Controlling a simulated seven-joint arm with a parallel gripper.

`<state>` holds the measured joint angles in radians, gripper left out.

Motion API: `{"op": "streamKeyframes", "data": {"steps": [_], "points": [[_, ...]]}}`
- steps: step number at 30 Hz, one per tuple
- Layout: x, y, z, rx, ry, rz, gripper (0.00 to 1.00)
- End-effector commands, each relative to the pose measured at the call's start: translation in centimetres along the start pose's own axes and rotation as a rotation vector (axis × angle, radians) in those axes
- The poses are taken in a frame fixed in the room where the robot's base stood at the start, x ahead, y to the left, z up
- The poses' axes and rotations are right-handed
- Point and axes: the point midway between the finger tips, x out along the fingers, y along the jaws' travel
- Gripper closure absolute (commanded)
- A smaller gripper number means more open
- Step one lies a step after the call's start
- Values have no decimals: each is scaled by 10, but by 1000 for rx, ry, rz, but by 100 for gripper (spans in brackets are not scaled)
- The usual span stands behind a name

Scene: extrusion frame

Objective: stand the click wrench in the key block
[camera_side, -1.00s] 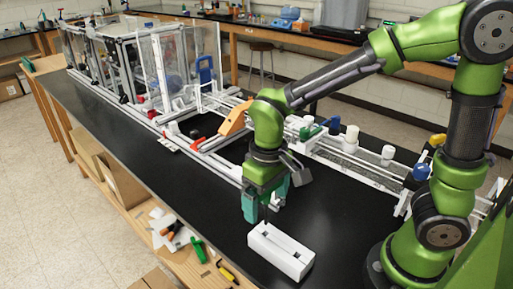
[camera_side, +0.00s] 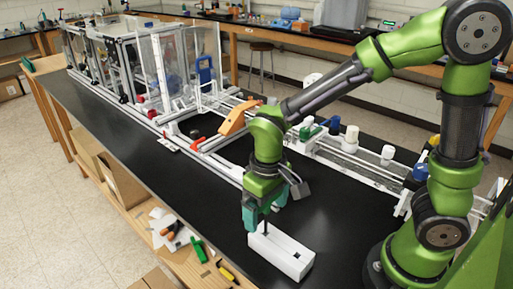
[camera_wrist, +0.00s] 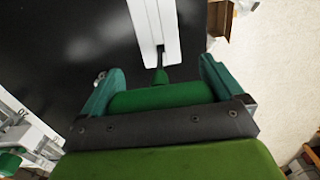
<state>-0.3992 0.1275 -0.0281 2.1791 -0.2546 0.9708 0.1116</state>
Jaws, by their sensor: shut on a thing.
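My gripper (camera_side: 262,214) is shut on the green handle of the click wrench (camera_wrist: 160,97), which lies crosswise between the teal fingers. The wrench's dark shaft points down at the left end of the block. Its tip meets the block at a dark slot; I cannot tell how deep it sits.
An aluminium extrusion frame (camera_side: 205,152) with an orange part (camera_side: 234,120) and a red part lies behind my gripper. Loose tools (camera_side: 185,235) lie on a shelf below the bench front. The black bench top right of the block is clear.

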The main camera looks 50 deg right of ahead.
Motion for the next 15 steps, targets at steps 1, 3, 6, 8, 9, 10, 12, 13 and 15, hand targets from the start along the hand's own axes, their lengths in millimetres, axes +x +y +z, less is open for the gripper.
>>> {"op": "streamKeyframes", "data": {"steps": [1, 3, 6, 8, 9, 10, 12, 13, 15], "points": [[0, 0, 0, 1, 1, 0, 48], [0, 0, 0, 0, 1, 0, 48], [0, 0, 0, 0, 1, 0, 48], [0, 0, 0, 0, 0, 0, 48], [1, 0, 0, 0, 0, 0, 48], [2, 0, 0, 0, 0, 0, 48], [4, 0, 0, 0, -1, 0, 48], [5, 0, 0, 0, -1, 0, 48], [7, 0, 0, 0, 0, 0, 48]]}}
